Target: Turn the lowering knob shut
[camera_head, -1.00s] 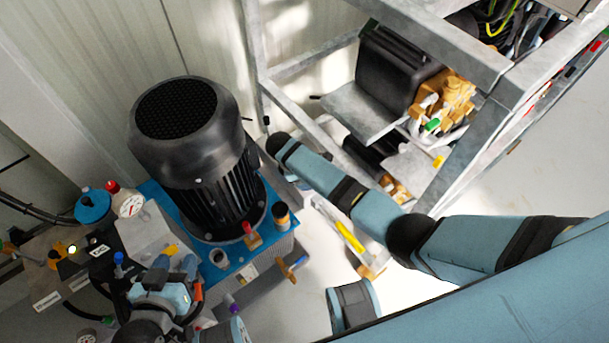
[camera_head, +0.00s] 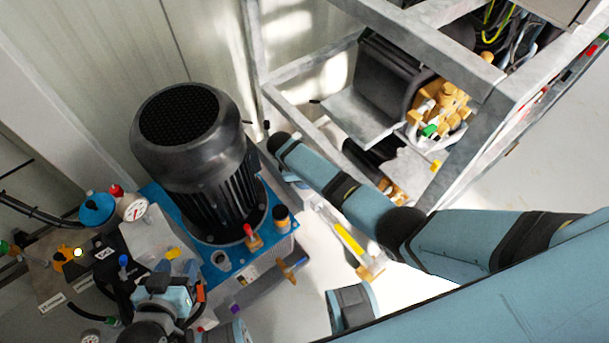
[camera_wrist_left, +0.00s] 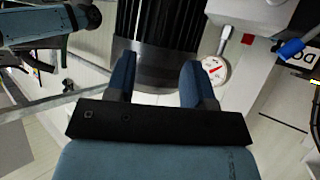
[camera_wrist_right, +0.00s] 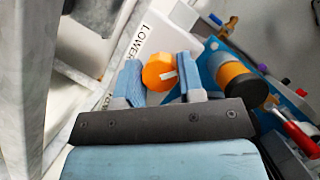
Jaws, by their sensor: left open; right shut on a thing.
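The lowering knob, orange with a pale mark, (camera_wrist_right: 159,72) stands beside a white plate lettered "LOWER" (camera_wrist_right: 140,40) in the right wrist view. My right gripper (camera_wrist_right: 156,75) is shut on it, with one blue finger on each side. In the head view I cannot make out the knob or the right fingertips. My left gripper (camera_head: 176,268) is at the lower left of the head view, in front of the motor. Its fingers stand wide apart and empty in the left wrist view (camera_wrist_left: 157,80).
The black motor (camera_head: 195,155) stands on a blue-topped tank (camera_head: 222,262). A pressure gauge (camera_head: 133,207) and valves crowd its left. A black and orange cap (camera_wrist_right: 238,80) and a red handle (camera_wrist_right: 297,135) are right of the knob. A grey metal frame (camera_head: 290,110) stands behind.

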